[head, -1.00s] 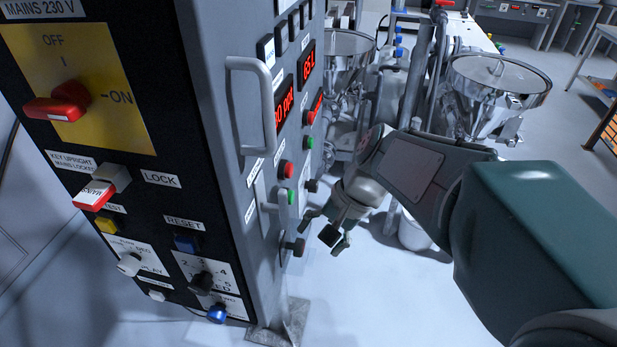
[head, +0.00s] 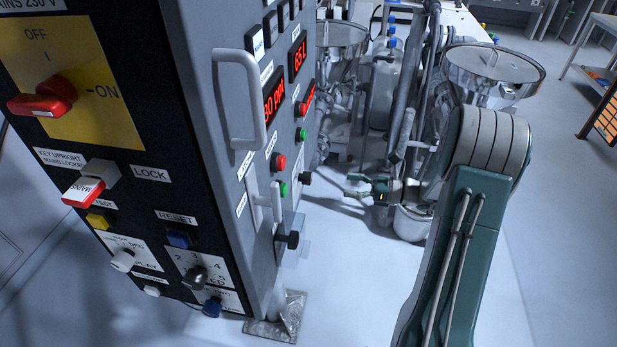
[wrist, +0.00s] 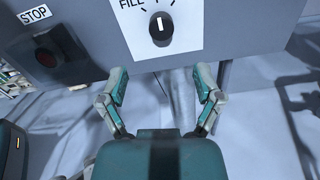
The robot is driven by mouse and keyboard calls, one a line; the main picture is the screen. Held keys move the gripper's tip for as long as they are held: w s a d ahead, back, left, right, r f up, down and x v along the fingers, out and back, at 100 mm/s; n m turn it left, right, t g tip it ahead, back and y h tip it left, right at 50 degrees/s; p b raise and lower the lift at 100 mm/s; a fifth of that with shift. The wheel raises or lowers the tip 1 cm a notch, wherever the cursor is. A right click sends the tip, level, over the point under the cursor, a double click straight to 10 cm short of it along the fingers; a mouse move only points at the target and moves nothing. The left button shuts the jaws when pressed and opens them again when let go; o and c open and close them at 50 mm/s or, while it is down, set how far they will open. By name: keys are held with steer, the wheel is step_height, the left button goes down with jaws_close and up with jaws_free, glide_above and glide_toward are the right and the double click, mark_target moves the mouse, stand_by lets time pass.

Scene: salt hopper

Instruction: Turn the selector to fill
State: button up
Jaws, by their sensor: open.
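The selector (wrist: 161,29) is a round black knob with a white pointer line, on a white plate on the grey panel in the wrist view. The line points about straight up, and the FILL label (wrist: 131,3) is at its upper left. My gripper (wrist: 161,82) is open and empty, its two fingers spread below the knob and apart from it. In the head view my gripper (head: 354,185) faces the cabinet's side panel with a gap between. Black knobs (head: 290,240) stick out there; I cannot tell which is the selector.
A bar handle (head: 241,95) and a small lever (head: 275,200) stand out from the cabinet. Steel hoppers (head: 493,72) stand behind my arm. Floor before the panel is clear.

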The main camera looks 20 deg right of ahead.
mark_target(308, 178)
steer(key=x, duration=1)
steer(key=shift+w+a, duration=0.25)
steer(key=shift+w, duration=0.05)
steer(key=c, duration=1.1)
